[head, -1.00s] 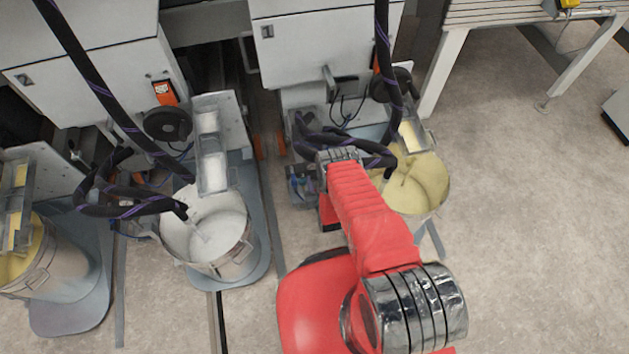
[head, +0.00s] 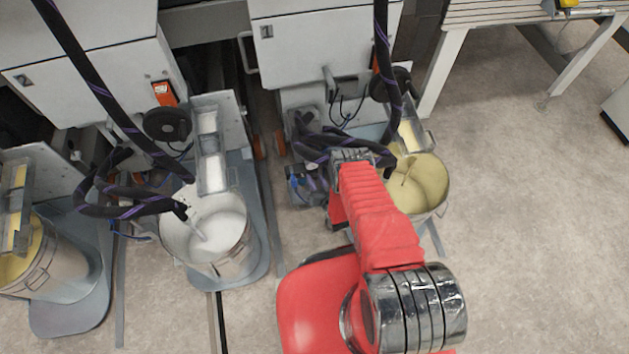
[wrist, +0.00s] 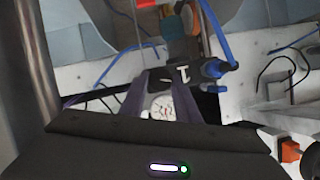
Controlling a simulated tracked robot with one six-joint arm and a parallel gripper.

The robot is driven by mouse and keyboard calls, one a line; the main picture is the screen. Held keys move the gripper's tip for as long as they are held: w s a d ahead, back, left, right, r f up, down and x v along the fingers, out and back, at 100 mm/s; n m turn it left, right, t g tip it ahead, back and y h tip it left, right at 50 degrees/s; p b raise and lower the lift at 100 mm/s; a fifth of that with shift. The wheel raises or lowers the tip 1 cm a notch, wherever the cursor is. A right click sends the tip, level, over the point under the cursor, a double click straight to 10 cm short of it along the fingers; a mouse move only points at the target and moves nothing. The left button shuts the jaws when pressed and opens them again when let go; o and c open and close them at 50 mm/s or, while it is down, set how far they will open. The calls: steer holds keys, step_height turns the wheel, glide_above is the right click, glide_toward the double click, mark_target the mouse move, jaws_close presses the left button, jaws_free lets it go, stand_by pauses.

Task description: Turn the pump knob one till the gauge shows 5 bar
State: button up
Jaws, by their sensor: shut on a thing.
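In the wrist view, my gripper (wrist: 163,82) has its two dark purplish fingers on either side of a dark knob (wrist: 160,79) and is shut on it. A small round gauge (wrist: 160,106) with a white face and red marks shows between the fingers, just below the knob. Its reading is too small and blurred to tell. In the head view, the pump (head: 305,186), with a blue part, stands left of my red arm. My arm hides the gripper, knob and gauge there.
Blue hose fittings (wrist: 213,70) sit close to the right finger. Black hoses (head: 345,143) loop above the pump. A bucket of yellow liquid (head: 434,202) stands right of my arm, a bucket of white liquid (head: 240,264) to the left. The floor at right is clear.

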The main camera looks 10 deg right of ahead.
steer(key=shift+d, duration=0.1)
stand_by(0.3)
steer(key=o, duration=1)
steer(key=shift+o, duration=0.2)
steer(key=shift+s, duration=0.1)
steer(key=v, duration=1.3)
steer(key=shift+s, duration=0.3)
steer(key=shift+d, duration=0.1)
